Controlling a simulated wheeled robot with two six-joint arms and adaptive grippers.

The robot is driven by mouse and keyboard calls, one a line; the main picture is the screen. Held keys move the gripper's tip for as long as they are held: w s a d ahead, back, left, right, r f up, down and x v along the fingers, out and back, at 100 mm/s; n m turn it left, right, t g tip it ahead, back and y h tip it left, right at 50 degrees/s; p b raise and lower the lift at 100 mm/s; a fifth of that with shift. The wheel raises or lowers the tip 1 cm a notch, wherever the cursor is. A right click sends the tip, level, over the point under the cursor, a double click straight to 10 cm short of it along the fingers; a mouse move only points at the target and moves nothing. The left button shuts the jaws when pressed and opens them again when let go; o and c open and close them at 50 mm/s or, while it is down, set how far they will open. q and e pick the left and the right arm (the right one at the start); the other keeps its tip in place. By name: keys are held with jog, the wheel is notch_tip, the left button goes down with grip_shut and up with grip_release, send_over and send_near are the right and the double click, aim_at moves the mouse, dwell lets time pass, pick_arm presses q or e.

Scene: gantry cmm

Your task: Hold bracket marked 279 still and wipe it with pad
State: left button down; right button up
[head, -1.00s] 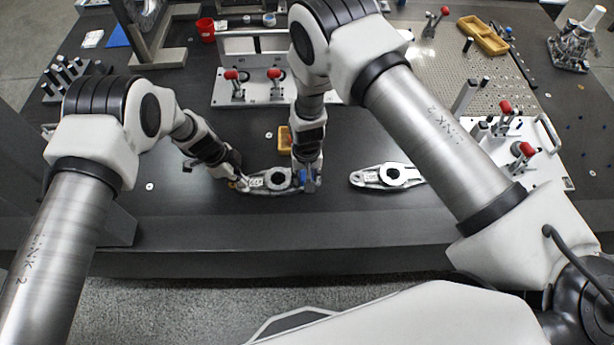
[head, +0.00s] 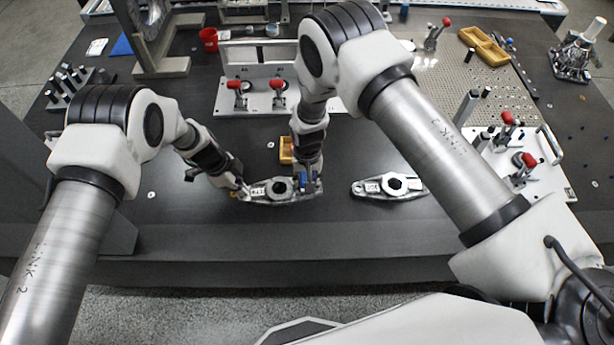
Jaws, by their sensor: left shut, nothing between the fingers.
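A light metal bracket (head: 279,188) with a round hole lies on the dark table between my grippers. Its marking is too small to read surely. A second, similar bracket (head: 393,186) lies to its right, also with small marking. My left gripper (head: 242,189) is shut with nothing between its fingers, at the left end of the first bracket; whether it touches is unclear. My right gripper (head: 307,185) points down at that bracket's right end, with a small blue pad (head: 309,184) at its fingertips. The fingers and contact there are partly hidden.
A yellow bin (head: 286,150) stands behind the first bracket, close to my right wrist. A fixture with red-handled clamps (head: 258,97) stands farther back. Another clamp fixture (head: 515,165) is at right. The table front is clear.

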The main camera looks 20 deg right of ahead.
pick_arm(q)
jog(key=shift+s+f, duration=0.1)
pick_arm(e)
jog(key=shift+s+a+f, duration=0.1)
jog(key=shift+s+a, duration=0.05)
jog(key=shift+s, duration=0.7)
jog(key=shift+s+a, duration=0.15)
jog(key=shift+s, duration=0.65)
jog(key=shift+w+d, duration=0.2)
jog(key=shift+w, duration=0.8)
jog(key=shift+w+d, duration=0.15)
jog(key=shift+w, duration=0.75)
jog(key=shift+s, duration=0.95)
